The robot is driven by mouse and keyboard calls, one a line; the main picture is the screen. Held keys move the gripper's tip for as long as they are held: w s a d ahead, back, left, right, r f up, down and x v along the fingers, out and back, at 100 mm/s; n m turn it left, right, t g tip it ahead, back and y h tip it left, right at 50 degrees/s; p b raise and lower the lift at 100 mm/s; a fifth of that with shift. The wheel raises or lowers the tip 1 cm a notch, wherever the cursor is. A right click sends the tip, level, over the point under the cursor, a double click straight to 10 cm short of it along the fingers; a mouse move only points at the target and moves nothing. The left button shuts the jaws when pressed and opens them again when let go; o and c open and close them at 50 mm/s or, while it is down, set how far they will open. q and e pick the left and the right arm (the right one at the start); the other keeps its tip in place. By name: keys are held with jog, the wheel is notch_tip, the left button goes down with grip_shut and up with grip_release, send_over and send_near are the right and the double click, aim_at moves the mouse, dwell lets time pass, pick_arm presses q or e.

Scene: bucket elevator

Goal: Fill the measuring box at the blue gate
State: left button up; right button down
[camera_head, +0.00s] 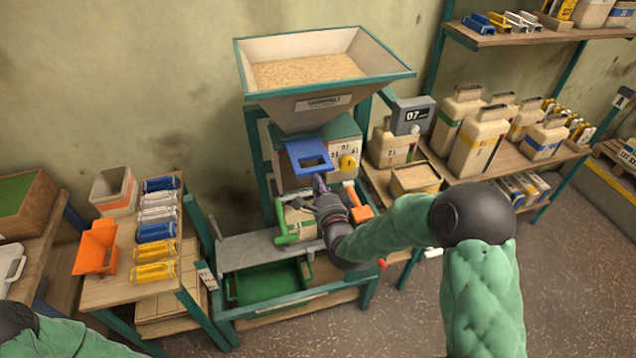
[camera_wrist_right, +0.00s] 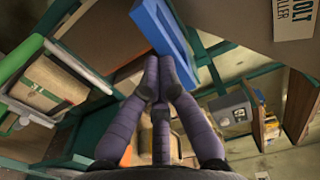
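The blue gate (camera_head: 296,158) is a flat plate with a rectangular opening, at the hopper's outlet. It also shows in the wrist view (camera_wrist_right: 163,28). My right gripper (camera_head: 319,184) is just below its front edge. In the wrist view its purple fingers (camera_wrist_right: 160,72) are closed together, tips at or against the blue edge; I cannot tell whether the edge is between them. A beige box with a green handle (camera_head: 297,220), seemingly the measuring box, stands below the gate, partly behind my gripper. Its contents are hidden. My left gripper is outside the views; only its arm shows at lower left.
The hopper (camera_head: 390,72) holds grain (camera_head: 305,71). An orange handle (camera_head: 358,201) is right of my gripper. A green tray (camera_head: 265,284) sits low in the stand. Side tables hold an orange scoop (camera_head: 95,247), weights and jugs (camera_head: 476,140). The floor at right is clear.

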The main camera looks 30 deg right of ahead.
aim_at(313, 168)
jog(key=b+x, duration=0.4)
jog(key=x, duration=0.1)
jog(key=shift+f, duration=0.2)
jog(key=shift+w+r, duration=0.1)
jog(key=shift+w, duration=0.05)
jog(key=shift+d+r, duration=0.1)
jog(key=shift+r, duration=0.15)
